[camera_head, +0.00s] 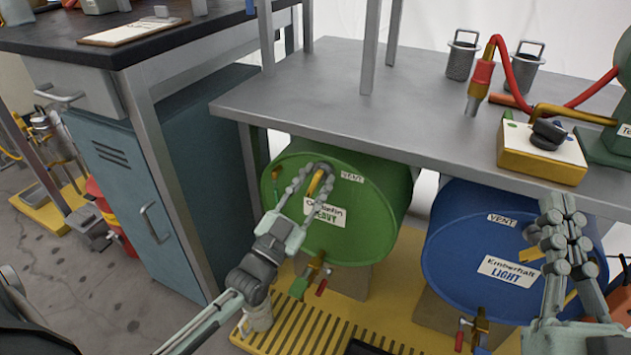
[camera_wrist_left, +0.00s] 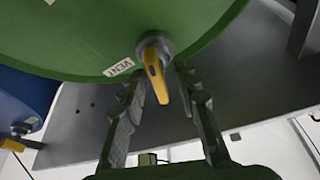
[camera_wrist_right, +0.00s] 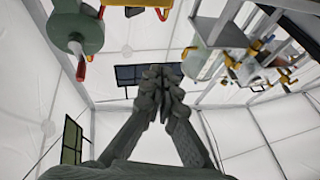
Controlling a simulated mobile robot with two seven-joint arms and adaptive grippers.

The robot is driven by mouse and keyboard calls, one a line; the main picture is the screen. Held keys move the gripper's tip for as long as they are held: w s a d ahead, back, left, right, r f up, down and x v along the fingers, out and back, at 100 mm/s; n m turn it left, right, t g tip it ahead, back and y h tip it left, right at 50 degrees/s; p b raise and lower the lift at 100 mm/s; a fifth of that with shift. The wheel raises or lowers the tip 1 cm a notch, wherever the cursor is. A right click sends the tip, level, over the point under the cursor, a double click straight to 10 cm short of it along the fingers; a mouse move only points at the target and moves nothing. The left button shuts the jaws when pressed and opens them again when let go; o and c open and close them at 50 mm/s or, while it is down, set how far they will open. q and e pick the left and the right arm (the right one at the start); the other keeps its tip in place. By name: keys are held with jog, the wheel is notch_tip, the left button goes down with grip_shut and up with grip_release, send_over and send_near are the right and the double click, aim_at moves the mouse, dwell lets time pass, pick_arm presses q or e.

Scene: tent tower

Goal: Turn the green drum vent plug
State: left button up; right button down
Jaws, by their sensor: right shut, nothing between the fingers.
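The green drum (camera_head: 363,215) lies on its side under the grey bench, its round face toward me, with labels reading VENT and HEAVY. Its vent plug has a yellow handle (camera_wrist_left: 157,75) on a grey round boss near the top of the face. My left gripper (camera_head: 311,183) is open at the plug, one finger on either side of the handle. In the left wrist view (camera_wrist_left: 160,82) the handle hangs between the fingers with gaps on both sides. My right gripper (camera_head: 560,208) is shut and empty in front of the blue drum (camera_head: 460,240); its fingertips meet in the right wrist view (camera_wrist_right: 163,80).
The bench (camera_head: 330,85) overhangs both drums. Brass taps (camera_head: 315,268) stick out low on the drum faces. A yellow slatted platform (camera_head: 325,335) lies below. A teal cabinet (camera_head: 150,190) stands left. A yellow box with a black knob (camera_head: 540,160) sits on the bench.

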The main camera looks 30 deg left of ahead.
pick_arm(q)
jog(key=shift+w, duration=0.1)
grip_shut()
